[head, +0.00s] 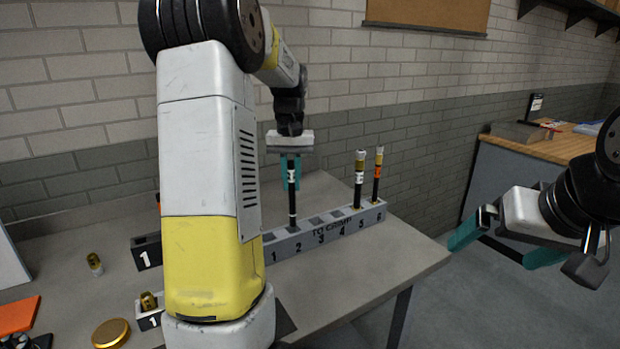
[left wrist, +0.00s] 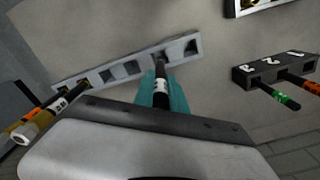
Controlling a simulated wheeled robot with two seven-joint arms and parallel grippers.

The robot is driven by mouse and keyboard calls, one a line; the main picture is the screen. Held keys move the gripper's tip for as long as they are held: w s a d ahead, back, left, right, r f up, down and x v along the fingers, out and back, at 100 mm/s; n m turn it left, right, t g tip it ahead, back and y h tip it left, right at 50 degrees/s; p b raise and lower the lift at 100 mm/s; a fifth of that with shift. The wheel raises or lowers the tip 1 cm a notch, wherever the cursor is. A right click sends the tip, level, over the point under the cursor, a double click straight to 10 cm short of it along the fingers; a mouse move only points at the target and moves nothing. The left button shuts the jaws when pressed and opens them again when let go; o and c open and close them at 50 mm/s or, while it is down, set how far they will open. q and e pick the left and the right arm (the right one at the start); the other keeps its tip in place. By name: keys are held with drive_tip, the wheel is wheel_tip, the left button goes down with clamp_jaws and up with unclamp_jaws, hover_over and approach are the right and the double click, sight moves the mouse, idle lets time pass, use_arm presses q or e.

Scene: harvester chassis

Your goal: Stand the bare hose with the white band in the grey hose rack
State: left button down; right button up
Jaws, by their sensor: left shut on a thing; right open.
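The bare black hose with a white band (head: 291,200) is upright in my left gripper (head: 291,172), whose teal fingers are shut around it near the band. It also shows in the left wrist view (left wrist: 161,84). The grey hose rack (head: 325,236), marked TO CRIMP and numbered, lies along the table. The hose's lower end meets the rack at slot 2; how deep it sits I cannot tell. Two hoses with fittings stand in slots 5 (head: 359,182) and 6 (head: 377,176). My right gripper (head: 506,246) is open and empty, right of the table.
A black rack (head: 146,252) is partly hidden behind my left arm; the left wrist view shows it (left wrist: 262,74) with green-banded and orange hoses. A brass fitting (head: 95,264), a small numbered bin (head: 150,320) and a gold disc (head: 111,333) are at front left. Slots 3 and 4 are empty.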

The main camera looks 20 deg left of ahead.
use_arm(q)
drive_tip(key=shift+f, duration=0.15)
drive_tip(key=shift+f, duration=3.5)
drive_tip(key=c, duration=1.3)
unclamp_jaws()
wheel_tip(320, 180, up, 8)
drive_tip(key=shift+f, duration=0.1)
drive_tip(key=shift+s, duration=0.1)
